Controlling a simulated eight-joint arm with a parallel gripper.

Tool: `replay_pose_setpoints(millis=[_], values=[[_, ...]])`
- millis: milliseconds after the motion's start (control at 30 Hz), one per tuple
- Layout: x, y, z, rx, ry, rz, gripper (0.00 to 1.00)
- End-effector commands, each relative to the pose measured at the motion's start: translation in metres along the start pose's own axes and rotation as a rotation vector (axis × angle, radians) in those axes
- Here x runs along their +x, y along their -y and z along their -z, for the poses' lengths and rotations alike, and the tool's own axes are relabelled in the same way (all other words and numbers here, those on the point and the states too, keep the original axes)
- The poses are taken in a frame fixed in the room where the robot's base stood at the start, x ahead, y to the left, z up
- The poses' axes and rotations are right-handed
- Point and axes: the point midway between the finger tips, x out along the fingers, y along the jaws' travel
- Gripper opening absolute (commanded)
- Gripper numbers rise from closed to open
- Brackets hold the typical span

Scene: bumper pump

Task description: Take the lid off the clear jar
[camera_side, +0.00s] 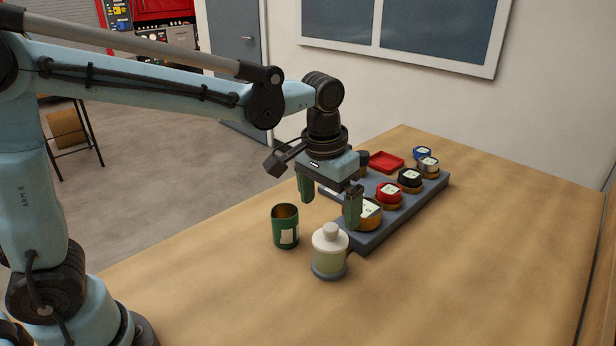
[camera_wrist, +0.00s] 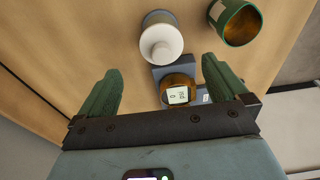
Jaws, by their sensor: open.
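The clear jar (camera_side: 329,265) stands upright on the wooden table, with a greenish-cream content and a grey base. Its white lid (camera_side: 330,238) with a round knob sits on top. In the wrist view the lid (camera_wrist: 161,42) shows from above, beyond my fingertips. My gripper (camera_side: 329,203) is open and empty, held above the table behind the jar and over the near end of the grey rack. In the wrist view my gripper's green fingers (camera_wrist: 160,75) are spread apart, with a labelled amber jar (camera_wrist: 177,90) showing between them. The fingers are apart from the lid.
A green open can (camera_side: 286,228) stands left of the clear jar. The grey rack (camera_side: 372,242) holds several small jars with red, black, white and blue tops. A red tray (camera_side: 386,162) lies behind it. The table's front and right are clear.

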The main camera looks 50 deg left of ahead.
Motion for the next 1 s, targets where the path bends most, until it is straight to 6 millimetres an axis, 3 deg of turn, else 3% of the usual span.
replay_pose_setpoints(millis=[367,700,1000], values=[[0.027,0.001,0.001,0.000,-0.001,0.000,1.00],[0.067,0.002,0.004,0.000,-0.001,0.000,1.00],[0.071,0.002,0.004,0.000,-0.001,0.000,1.00]])
